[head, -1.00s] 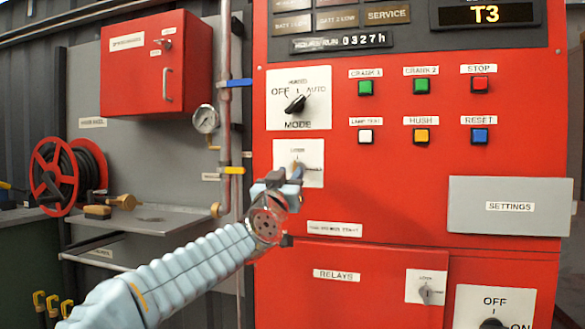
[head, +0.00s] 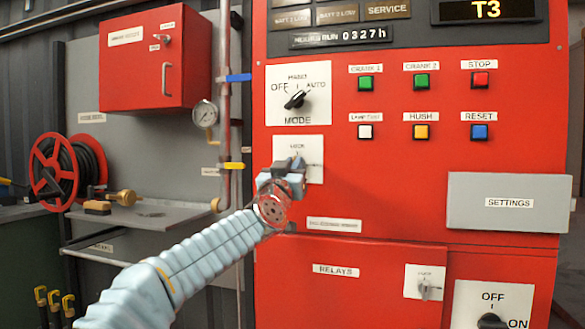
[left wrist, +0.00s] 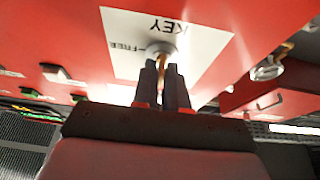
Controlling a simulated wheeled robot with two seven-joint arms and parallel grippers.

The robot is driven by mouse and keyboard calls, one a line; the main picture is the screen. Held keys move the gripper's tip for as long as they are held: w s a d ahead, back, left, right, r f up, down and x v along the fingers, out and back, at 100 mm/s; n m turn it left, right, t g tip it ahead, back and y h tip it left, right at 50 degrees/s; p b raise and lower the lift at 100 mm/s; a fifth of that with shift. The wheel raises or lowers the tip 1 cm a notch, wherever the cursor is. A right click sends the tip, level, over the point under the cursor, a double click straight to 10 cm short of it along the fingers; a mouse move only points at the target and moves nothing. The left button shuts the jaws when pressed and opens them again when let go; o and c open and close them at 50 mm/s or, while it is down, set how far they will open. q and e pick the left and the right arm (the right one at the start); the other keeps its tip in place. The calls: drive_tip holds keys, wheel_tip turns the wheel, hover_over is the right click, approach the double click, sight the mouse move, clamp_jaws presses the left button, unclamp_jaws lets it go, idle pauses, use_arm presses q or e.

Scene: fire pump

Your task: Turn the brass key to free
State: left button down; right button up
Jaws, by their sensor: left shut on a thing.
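The brass key (left wrist: 161,62) sits in a round lock on a white plate (left wrist: 200,45) marked KEY and FREE, seen upside down in the left wrist view. In the head view the same plate (head: 312,146) is on the red panel below the mode switch. My left gripper (left wrist: 164,75) is shut on the key, with its two dark fingers either side of the brass. In the head view my left gripper (head: 292,172) hides the key and the lower part of the plate. My right gripper is not in view.
The mode switch (head: 298,98) is just above. Crank, stop and other buttons (head: 422,131) lie to the right, with a grey settings cover (head: 508,202) below them. A vertical pipe with a yellow lever (head: 231,166) stands left of the panel.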

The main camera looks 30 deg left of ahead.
use_arm(q)
drive_tip(key=shift+s+a+r+m+g+h+b, duration=0.2)
drive_tip(key=shift+m+g+h, duration=0.8)
drive_tip(key=shift+m, duration=2.7)
drive_tip(key=shift+w+d+f+m+g+h+b, duration=0.15)
drive_tip(key=shift+m+g+h+b, duration=0.25)
drive_tip(key=shift+m+h, duration=2.25)
drive_tip(key=shift+s+a+r+m+g+h+b, duration=0.25)
drive_tip(key=shift+m+g, duration=0.45)
drive_tip(key=shift+m, duration=4.05)
drive_tip(key=shift+w+d+f, duration=0.15)
drive_tip(key=shift+w+f, duration=0.05)
drive_tip(key=c, duration=1.3)
unclamp_jaws()
drive_tip(key=shift+w, duration=0.1)
